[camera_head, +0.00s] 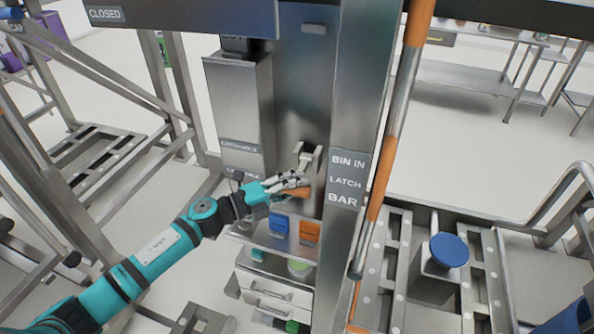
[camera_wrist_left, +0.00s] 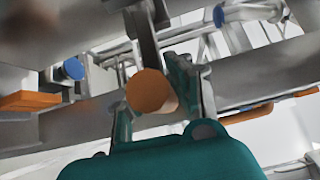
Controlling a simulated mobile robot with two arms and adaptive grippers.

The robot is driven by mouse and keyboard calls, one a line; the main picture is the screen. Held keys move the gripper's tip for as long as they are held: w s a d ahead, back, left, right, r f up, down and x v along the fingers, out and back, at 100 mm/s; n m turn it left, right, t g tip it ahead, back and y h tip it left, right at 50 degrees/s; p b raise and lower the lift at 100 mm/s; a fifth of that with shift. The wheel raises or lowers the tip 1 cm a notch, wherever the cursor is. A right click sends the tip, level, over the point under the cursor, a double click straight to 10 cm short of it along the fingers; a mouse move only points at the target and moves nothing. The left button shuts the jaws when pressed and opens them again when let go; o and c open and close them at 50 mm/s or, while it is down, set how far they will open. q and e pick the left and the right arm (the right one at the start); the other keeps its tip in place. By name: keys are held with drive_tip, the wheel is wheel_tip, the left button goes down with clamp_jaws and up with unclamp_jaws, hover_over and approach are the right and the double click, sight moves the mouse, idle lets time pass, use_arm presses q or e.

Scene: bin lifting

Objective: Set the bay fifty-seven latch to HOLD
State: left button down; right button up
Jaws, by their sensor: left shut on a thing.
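My left gripper (camera_head: 300,184) reaches in from the left to the front of the steel column. It is shut on an orange latch handle (camera_head: 297,193), partly hidden by the fingers in the head view. A metal bracket (camera_head: 308,156) sits on the column just above the fingers. In the left wrist view, the round orange end of the handle (camera_wrist_left: 149,91) lies between the two fingers. The column's sign (camera_head: 346,181) reads BIN IN, LATCH, BAR. I cannot read a HOLD mark. My right gripper is not in view.
Below the gripper are a blue block (camera_head: 278,225) and an orange block (camera_head: 309,231) on a ledge. An orange-and-grey pole (camera_head: 396,115) slants down right of the column. A blue-topped post (camera_head: 449,250) stands at the lower right. A CLOSED sign (camera_head: 105,14) is at upper left.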

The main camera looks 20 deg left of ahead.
use_arm(q)
drive_tip(key=shift+w+r+p, duration=0.25)
drive_tip(key=shift+r+p, duration=0.1)
drive_tip(key=shift+r, duration=0.8)
drive_tip(key=shift+w+r+p, duration=0.2)
drive_tip(key=shift+r+p, duration=0.15)
drive_tip(key=shift+r, duration=0.75)
drive_tip(key=shift+w+r, duration=0.1)
drive_tip(key=shift+r, duration=0.1)
drive_tip(key=c, duration=1)
unclamp_jaws()
drive_tip(key=shift+c, duration=0.2)
drive_tip(key=shift+f, duration=0.15)
drive_tip(key=shift+a+f, duration=0.1)
drive_tip(key=shift+f, duration=0.05)
drive_tip(key=shift+s+a, duration=0.15)
drive_tip(key=shift+s, duration=0.05)
drive_tip(key=v, duration=1.1)
drive_tip(key=shift+s+a, duration=0.15)
drive_tip(key=shift+s, duration=0.05)
drive_tip(key=shift+f, duration=0.15)
